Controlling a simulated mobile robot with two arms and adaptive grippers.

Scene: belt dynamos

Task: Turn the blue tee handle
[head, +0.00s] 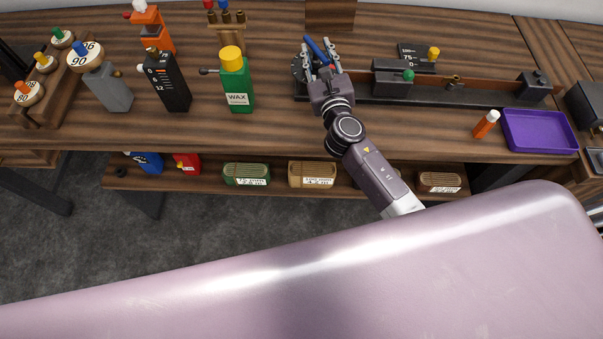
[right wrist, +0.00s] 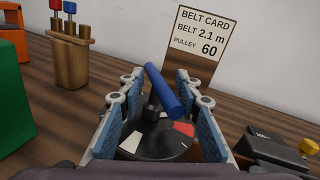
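The blue tee handle (head: 317,50) is at the left end of the long dark bench device. In the right wrist view, its blue crossbar (right wrist: 164,90) lies tilted on a dark post above a round dial (right wrist: 155,147) with white and red segments. My right gripper (head: 320,58) is open, with its fingers on either side of the handle. In the right wrist view, gaps show between the bar and the blue finger pads (right wrist: 160,110), so the gripper does not grasp it. Its palm hides the dial's near edge. My left gripper is not in view.
A belt card (right wrist: 203,40) stands behind the handle. The device (head: 450,88) extends right, with a green knob (head: 408,76). A green wax bottle (head: 237,85) stands to the left. A purple tray (head: 540,131) and an orange bottle (head: 486,124) are at right.

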